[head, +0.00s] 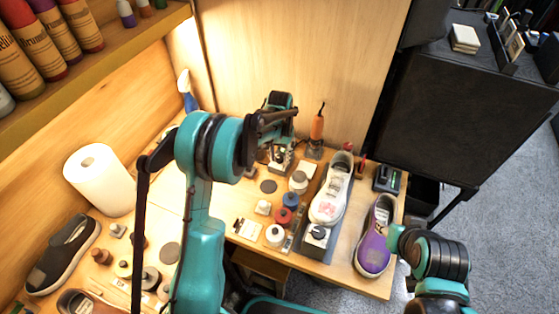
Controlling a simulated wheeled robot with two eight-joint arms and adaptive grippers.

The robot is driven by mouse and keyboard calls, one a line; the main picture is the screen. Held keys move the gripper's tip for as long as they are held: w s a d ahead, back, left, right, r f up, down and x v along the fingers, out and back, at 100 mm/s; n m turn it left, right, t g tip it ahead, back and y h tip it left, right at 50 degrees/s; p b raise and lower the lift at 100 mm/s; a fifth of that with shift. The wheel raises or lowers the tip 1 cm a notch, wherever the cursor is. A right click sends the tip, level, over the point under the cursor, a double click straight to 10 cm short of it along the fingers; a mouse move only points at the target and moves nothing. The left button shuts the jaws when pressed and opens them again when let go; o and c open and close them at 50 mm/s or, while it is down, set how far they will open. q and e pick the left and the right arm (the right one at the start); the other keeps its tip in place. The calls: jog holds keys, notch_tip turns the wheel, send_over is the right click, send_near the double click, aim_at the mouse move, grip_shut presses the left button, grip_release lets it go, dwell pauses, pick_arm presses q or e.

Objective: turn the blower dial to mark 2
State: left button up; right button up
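A small pale box with a dark round knob (317,236) sits at the front end of the grey stand under the white sneaker; it may be the blower's dial, but its marks are too small to read. An orange-handled tool (317,125) stands upright in a dark holder at the back of the table. My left gripper (279,119) is at the back, left of the orange tool and above small pale items. My forearm partly hides it, and its fingers cannot be told open or shut. My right arm shows at lower right; its gripper is not seen.
A white sneaker (331,190) rests on the grey stand (325,252); a purple shoe (376,238) lies to its right. Several jars and discs crowd the table's middle. A paper roll (99,180) and a dark shoe (64,254) are left. A wooden wall (300,55) closes the back.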

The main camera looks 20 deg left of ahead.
pick_arm(q)
jog(key=c, duration=0.9)
jog(key=m, duration=0.4)
jog(key=shift+m, duration=0.7)
jog(key=shift+m+b, duration=0.3)
jog(key=shift+m, duration=1)
jog(key=shift+m, duration=2)
